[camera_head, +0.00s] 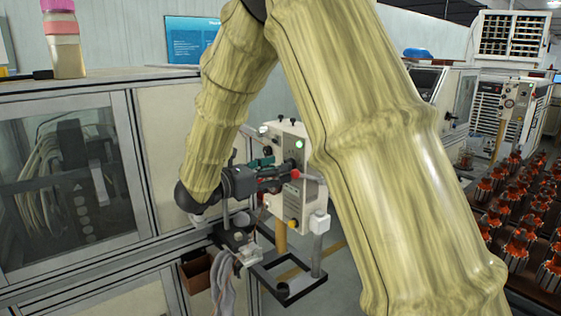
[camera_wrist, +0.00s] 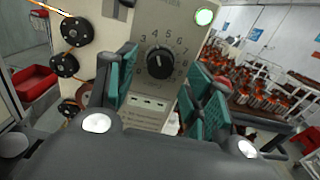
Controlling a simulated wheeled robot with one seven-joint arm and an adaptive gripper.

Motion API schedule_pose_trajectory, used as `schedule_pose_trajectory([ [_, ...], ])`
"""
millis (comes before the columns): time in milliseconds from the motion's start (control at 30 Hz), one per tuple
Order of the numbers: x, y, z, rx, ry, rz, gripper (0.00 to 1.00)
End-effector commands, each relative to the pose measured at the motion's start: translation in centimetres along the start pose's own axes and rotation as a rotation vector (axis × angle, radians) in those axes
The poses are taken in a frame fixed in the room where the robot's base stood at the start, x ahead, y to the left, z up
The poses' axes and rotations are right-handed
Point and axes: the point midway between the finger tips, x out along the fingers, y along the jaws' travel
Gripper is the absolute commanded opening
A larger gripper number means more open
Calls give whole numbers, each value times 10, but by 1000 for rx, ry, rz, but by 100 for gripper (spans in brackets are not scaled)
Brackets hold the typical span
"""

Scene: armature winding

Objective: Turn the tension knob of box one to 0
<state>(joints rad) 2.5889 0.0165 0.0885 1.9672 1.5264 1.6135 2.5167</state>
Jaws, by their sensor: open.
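The box (camera_wrist: 150,100) with the tension dial fills the middle of the wrist view. Its round black tension knob (camera_wrist: 159,62) sits inside a ring of printed numbers, with 0 at lower left. I cannot clearly read where the knob points. My gripper (camera_wrist: 162,82) is open, with one green-padded finger left of the knob and the other right and lower; nothing is held. In the head view, the pale box (camera_head: 285,140) stands upright behind my gripper (camera_head: 275,172), whose fingers reach its front. The knob is hidden there.
A lit green lamp (camera_wrist: 204,17) is above right of the knob. Black rollers (camera_wrist: 66,65) line the box's left side. A black frame (camera_head: 300,278) lies below the box. Several orange armatures (camera_head: 520,240) stand at right. A glass-fronted cabinet (camera_head: 70,190) is at left.

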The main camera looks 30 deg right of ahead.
Motion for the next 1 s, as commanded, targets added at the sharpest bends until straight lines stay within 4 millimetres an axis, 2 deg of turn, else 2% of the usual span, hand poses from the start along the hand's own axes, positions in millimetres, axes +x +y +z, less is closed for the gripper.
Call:
schedule_pose_trajectory([
  [200,17,0,1,-1,1,0,52],
  [533,20,0,0,-1,1,1,52],
  [567,20,0,0,-1,0,1,50],
  [800,20,0,0,0,0,1,6],
  [1000,20,0,-1,-5,0,1,6],
])
